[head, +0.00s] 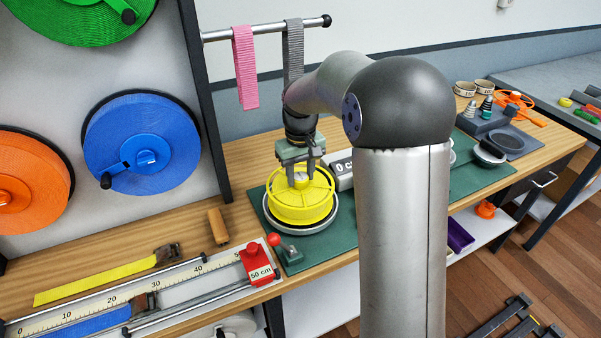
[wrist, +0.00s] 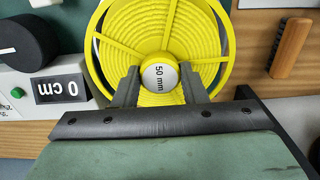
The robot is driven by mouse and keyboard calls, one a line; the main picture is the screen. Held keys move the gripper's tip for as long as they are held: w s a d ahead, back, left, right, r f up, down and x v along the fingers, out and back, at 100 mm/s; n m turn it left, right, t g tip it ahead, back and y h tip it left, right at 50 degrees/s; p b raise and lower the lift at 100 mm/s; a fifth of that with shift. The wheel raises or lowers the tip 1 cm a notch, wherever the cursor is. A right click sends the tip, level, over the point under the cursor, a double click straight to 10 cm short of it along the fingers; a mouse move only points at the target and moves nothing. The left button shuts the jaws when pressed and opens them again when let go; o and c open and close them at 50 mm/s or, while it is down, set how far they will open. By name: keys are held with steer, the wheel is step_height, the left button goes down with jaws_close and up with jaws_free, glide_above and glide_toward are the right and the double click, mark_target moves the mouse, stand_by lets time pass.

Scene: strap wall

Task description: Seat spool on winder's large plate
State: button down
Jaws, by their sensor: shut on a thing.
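The yellow spool (head: 302,197) is at the winder's large round plate (head: 272,222) on the green mat. The plate's pale rim and dark edge show around the spool's lower side. I cannot tell whether the spool touches the plate. My gripper (head: 299,180) points down at the spool's centre. In the wrist view, my gripper (wrist: 160,88) is shut on the spool's hub, whose white round cap (wrist: 159,76) reads "50 mm". The yellow spool (wrist: 195,28) fills the upper middle there, with spokes and wound strap visible.
A "0 cm" display box (head: 343,168) stands right of the spool. A red-knobbed lever (head: 283,247) is in front. A ruler rail with a red "50 cm" block (head: 257,262) lies front left. A wooden-handled brush (head: 218,226) lies left of the mat.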

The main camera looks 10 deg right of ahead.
steer(key=shift+f, duration=0.45)
steer(key=c, duration=0.8)
jaws_free()
